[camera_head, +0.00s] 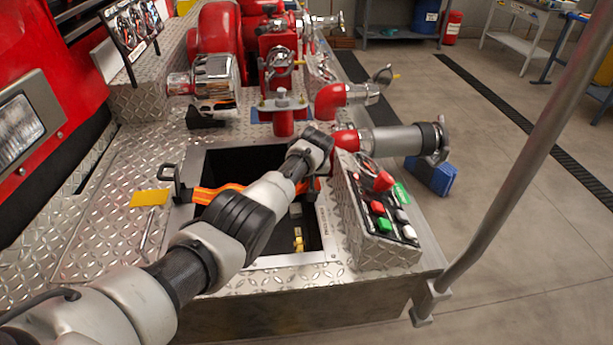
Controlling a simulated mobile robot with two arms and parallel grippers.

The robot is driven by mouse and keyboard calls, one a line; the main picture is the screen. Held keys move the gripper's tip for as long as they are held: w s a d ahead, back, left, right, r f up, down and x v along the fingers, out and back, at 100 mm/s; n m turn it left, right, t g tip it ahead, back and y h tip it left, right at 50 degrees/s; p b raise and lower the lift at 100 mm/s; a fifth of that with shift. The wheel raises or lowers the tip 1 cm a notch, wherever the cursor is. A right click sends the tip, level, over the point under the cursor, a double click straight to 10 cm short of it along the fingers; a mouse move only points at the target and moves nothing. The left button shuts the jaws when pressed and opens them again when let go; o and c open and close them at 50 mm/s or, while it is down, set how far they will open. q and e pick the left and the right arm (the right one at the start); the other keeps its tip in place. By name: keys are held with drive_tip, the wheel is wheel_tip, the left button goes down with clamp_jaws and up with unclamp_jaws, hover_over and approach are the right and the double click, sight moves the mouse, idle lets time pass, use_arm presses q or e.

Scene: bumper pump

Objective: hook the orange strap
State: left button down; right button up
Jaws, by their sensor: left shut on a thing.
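The orange strap (207,194) stretches across the dark open well in the diamond-plate deck. Its left end is at a black bracket (172,182) on the well's left edge; whether it is fastened there is unclear. My left arm crosses over the strap and hides its middle. My left gripper (314,172) is at the well's far right corner, shut on the strap's right end; its fingers are mostly hidden behind my wrist. I cannot make out a hook on the right side. My right gripper is not in view.
A control box (384,222) with coloured buttons stands right of the well. Red pipes and a silver outlet (392,140) rise close behind my wrist. A yellow plate (150,198) lies left of the well. A grey handrail (520,175) stands at right.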

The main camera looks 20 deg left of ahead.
use_arm(q)
drive_tip(key=shift+s+d+f, duration=0.1)
drive_tip(key=shift+d+f, duration=0.1)
drive_tip(key=shift+f, duration=0.1)
